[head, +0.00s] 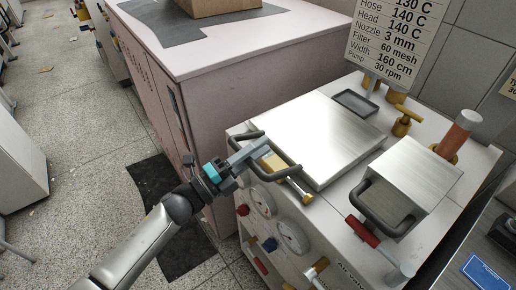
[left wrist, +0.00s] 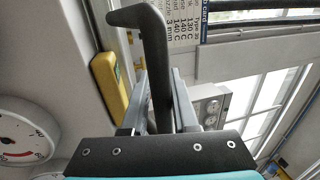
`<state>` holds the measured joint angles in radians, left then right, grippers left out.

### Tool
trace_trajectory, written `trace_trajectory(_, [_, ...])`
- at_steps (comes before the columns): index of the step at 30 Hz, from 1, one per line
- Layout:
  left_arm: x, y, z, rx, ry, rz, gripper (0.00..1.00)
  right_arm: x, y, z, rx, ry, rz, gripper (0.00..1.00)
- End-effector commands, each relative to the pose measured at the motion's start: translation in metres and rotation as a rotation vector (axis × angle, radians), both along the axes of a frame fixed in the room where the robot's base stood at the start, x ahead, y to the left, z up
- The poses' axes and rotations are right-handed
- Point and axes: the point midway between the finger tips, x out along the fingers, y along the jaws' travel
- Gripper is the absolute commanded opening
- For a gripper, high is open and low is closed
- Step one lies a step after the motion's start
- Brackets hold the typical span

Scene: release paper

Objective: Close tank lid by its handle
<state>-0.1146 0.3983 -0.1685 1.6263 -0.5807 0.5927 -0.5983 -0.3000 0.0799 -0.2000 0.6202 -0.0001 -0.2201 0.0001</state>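The large flat silver lid (head: 318,135) lies level on top of the white machine. A dark grey bar handle (head: 291,170) runs along its front left edge. My left gripper (head: 254,150) is at the left part of this handle. In the left wrist view the handle (left wrist: 157,70) passes between the two fingers (left wrist: 157,100), which sit close on both sides of it, and the gripper looks shut on it. A smaller silver box lid (head: 415,172) with its own dark handle (head: 385,212) stands to the right. My right gripper is not in view.
A yellow part (left wrist: 108,85) is left of the fingers. A pink cabinet (head: 225,75) stands behind; a sign (head: 393,45) rises at the back. Floor lies open at left.

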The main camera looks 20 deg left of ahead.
Motion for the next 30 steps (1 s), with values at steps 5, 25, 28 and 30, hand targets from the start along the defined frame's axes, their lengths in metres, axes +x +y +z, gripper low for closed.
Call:
trace_trajectory(5, [-0.002,0.0,-0.009,0.007,0.017,0.001,0.44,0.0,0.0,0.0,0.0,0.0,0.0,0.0])
trace_trajectory(25, [-0.015,0.011,-0.009,0.004,0.012,0.0,0.52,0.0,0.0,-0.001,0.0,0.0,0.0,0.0])
trace_trajectory(28, [-0.029,0.021,-0.013,0.004,0.014,0.001,0.52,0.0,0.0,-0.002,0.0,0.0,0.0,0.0])
trace_trajectory(30, [-0.04,0.03,-0.016,0.004,0.014,0.001,0.52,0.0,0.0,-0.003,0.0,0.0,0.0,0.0])
